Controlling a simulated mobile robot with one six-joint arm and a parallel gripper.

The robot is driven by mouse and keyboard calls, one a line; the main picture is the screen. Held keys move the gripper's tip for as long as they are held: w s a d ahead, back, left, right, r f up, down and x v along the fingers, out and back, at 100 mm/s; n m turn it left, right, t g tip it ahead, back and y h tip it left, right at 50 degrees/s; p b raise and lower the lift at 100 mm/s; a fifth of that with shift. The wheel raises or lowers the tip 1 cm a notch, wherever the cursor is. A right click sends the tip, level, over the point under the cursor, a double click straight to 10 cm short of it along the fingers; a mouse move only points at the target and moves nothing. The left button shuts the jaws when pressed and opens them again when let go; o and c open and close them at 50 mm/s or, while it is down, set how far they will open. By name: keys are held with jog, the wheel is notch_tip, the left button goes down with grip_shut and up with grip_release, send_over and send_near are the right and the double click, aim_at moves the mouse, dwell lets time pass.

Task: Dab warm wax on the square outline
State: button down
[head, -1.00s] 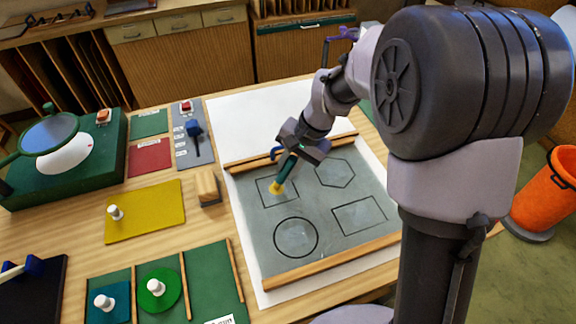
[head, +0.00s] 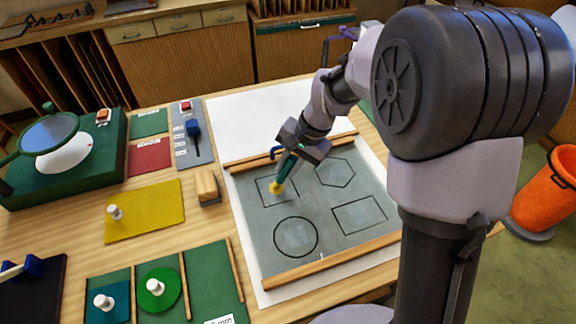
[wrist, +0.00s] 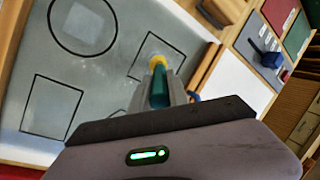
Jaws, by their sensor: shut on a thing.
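The grey panel (head: 325,225) lies on the table with several black outlines drawn on it. The square outline (head: 296,202) is at its upper left; it also shows in the wrist view (wrist: 183,43). My gripper (head: 285,175) is shut on a green-handled wax dabber with a yellow tip (head: 276,187). The tip is at the inside of the square outline; in the wrist view the yellow tip (wrist: 157,62) lies over the square's lower part. I cannot tell whether it touches the panel. Part of the square is hidden behind the dabber.
A circle (head: 296,237), a hexagon and a rectangle outline share the panel. Wooden strips (head: 330,267) edge it. A yellow sheet with a white knob (head: 155,213), a wooden block (head: 207,187) and a green tray (head: 213,275) lie left. An orange bucket (head: 548,195) stands right.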

jog(key=shift+r+p, duration=2.9)
jog(key=shift+r, duration=0.7)
jog(key=shift+f, duration=0.15)
